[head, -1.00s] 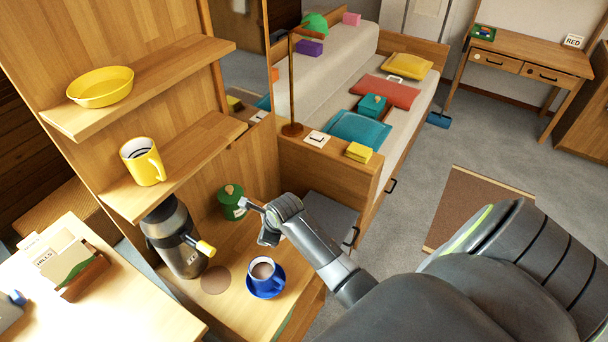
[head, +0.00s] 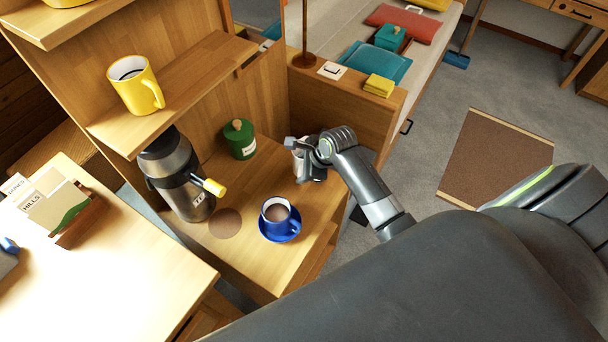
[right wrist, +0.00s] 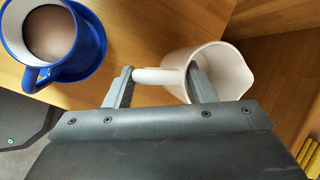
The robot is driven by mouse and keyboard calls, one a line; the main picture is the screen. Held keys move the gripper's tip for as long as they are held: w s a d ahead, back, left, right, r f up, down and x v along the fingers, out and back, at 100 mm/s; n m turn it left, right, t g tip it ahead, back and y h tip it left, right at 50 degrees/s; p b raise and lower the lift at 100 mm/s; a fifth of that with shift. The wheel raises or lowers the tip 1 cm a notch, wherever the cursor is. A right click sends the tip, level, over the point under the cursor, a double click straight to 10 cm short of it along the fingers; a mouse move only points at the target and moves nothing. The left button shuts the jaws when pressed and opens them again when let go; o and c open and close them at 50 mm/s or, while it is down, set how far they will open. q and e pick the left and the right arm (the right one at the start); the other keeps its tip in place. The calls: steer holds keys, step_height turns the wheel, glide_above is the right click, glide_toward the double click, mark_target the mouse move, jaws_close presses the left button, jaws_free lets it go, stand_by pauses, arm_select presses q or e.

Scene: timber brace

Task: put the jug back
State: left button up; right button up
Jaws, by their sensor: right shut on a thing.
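The white jug (right wrist: 222,72) shows in the right wrist view with its open mouth toward the camera and its handle between my fingers. My right gripper (right wrist: 163,80) is shut on that handle. In the head view the jug (head: 299,160) is partly hidden behind my right gripper (head: 311,157), at the right side of the wooden counter (head: 250,187). I cannot tell whether the jug touches the counter. My left gripper is not in view.
A blue mug of brown drink (head: 278,212) stands on a blue saucer near the jug. A green canister (head: 240,140), a grey flask (head: 178,178) and a round brown mat (head: 225,223) are on the counter. A yellow mug (head: 135,85) stands on the shelf above.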

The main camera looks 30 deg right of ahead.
step_height(320, 180, down, 4)
steer(key=shift+r, duration=0.25)
steer(key=shift+f, duration=0.15)
steer(key=shift+f, duration=0.15)
steer(key=o, duration=1.4)
steer(key=shift+c, duration=0.2)
steer(key=p+v, duration=0.1)
steer(key=v, duration=1.1)
steer(key=shift+a, duration=0.1)
